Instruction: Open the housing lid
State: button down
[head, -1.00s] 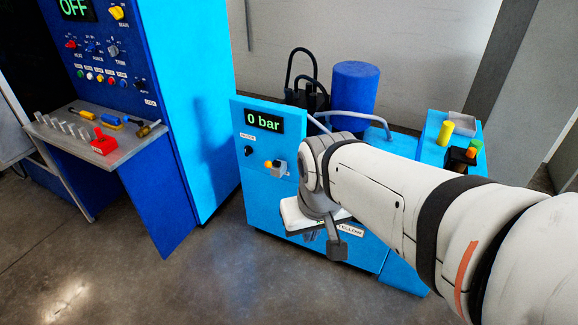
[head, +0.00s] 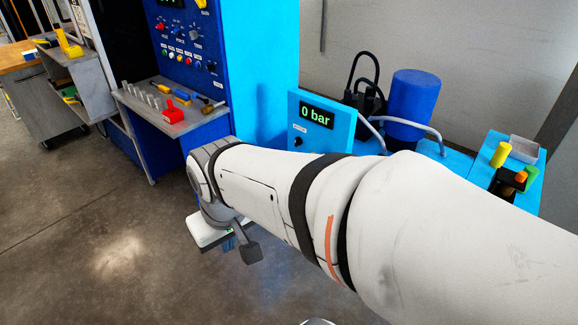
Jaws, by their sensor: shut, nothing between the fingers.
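I cannot make out a housing lid for certain in the head view. A light-blue machine (head: 345,136) with a "0 bar" display (head: 317,116) stands right of centre, partly hidden behind my arm. A dark-blue cylinder (head: 414,100) stands behind its panel, with grey hoses beside it. My gripper (head: 228,243) is at the far end of my white arm, low at centre left, above the floor and apart from the machine. It is shut and empty, with its fingers mostly hidden.
A blue control cabinet (head: 180,45) with a grey shelf (head: 150,112) stands at the left, holding a red block (head: 173,113) and tools. Another grey shelf (head: 85,85) and a wooden-topped bench (head: 15,62) are farther left. The floor at lower left is clear.

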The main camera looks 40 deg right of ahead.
aim_at(518, 181)
jog(key=u, duration=0.2)
jog(key=k, duration=0.9)
jog(key=z, duration=1.8)
jog(key=i, duration=0.5)
jog(key=z, duration=2.4)
jog(key=k, duration=0.6)
jog(key=z, duration=0.15)
